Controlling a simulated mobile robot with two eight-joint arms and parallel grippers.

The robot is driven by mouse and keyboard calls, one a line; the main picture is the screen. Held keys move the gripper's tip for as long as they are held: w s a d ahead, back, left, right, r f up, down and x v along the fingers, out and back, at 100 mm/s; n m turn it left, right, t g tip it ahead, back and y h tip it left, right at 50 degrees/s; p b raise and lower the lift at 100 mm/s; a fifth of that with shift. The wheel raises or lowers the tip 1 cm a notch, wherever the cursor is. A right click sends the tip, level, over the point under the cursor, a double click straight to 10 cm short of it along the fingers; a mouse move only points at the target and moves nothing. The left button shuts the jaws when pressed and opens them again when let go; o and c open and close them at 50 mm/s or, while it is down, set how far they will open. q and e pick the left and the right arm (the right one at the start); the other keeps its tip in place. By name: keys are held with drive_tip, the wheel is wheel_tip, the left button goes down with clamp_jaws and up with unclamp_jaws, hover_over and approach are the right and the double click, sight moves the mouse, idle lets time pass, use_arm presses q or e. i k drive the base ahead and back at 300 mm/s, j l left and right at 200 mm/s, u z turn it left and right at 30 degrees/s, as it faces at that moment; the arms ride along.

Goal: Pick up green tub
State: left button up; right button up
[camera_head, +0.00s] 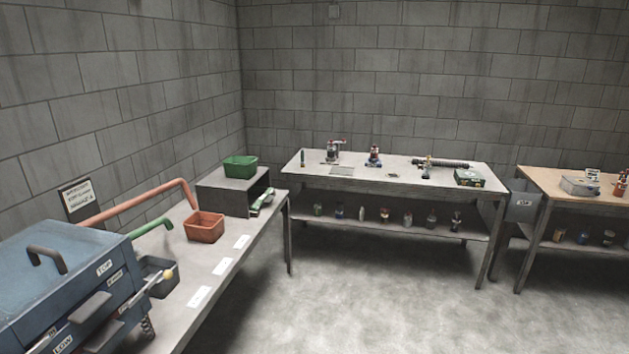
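A small green tub (240,167) sits upright on top of a dark grey open-fronted box (227,195), near the far end of the left bench. Its near side and rim show, and I cannot see anything standing out of it. Neither of my grippers shows in the head view.
On the left bench (215,262) stand an orange-red tub (205,227), a dark tub (158,276) and a blue drawer cabinet (65,280). A back table (395,178) holds tools and a green case (480,179). The floor (340,290) is clear.

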sight(238, 167)
drive_tip(key=i+z, duration=0.2)
drive_tip(key=i, duration=1.45)
drive_tip(key=i+u, duration=0.4)
drive_tip(key=i, duration=0.35)
drive_tip(key=i+l+u, duration=0.1)
drive_tip(key=i+u, duration=0.3)
drive_tip(key=i, duration=0.35)
drive_tip(key=i+u, duration=0.45)
drive_tip(key=i, duration=0.15)
drive_tip(key=i+l+u, duration=0.25)
drive_tip(key=i+u, duration=0.15)
drive_tip(key=i, duration=0.2)
